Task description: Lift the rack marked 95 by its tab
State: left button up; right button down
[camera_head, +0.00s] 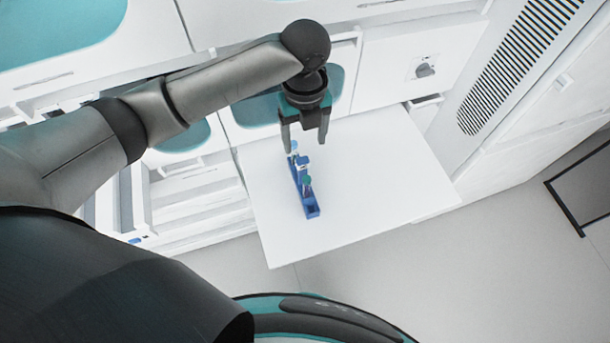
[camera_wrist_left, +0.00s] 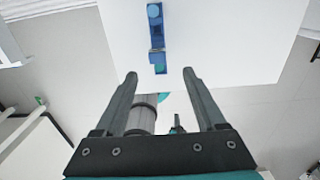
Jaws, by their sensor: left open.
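A small blue rack (camera_head: 311,210) stands on the white pull-out shelf (camera_head: 385,165). It holds a few tubes with blue and green caps, and a raised blue part, perhaps its tab, shows near its middle. No number can be read on it. My left gripper (camera_head: 306,140) is open and empty, with its fingers pointing down by the rack's far end. In the left wrist view the rack (camera_wrist_left: 157,42) lies beyond the open fingertips of the left gripper (camera_wrist_left: 160,73), apart from them. My right gripper is not in view.
White cabinets with teal panels (camera_head: 340,85) stand behind the shelf. Open drawers (camera_head: 195,190) are at the left. A tall vented white unit (camera_head: 520,65) is at the right. The shelf is bare around the rack, and its front edge is free over the floor.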

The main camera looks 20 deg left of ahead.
pick_arm(q)
send_over(303, 169)
jog(key=f, duration=0.4)
jog(key=shift+w, duration=0.3)
notch_tip(303, 169, down, 3)
jog(key=shift+w+f+b, duration=0.1)
jog(key=shift+b, duration=0.35)
jog(key=shift+f, duration=0.15)
jog(key=f, duration=0.2)
jog(key=f+b, duration=0.1)
jog(key=f, duration=0.1)
jog(key=shift+a+f, duration=0.2)
jog(key=shift+f, duration=0.2)
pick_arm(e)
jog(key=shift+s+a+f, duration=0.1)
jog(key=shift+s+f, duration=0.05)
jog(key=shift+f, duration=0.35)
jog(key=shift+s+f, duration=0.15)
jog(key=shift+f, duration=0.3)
pick_arm(q)
jog(key=shift+c, duration=0.2)
grip_shut()
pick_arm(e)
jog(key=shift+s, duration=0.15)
pick_arm(q)
jog(key=shift+w, duration=0.1)
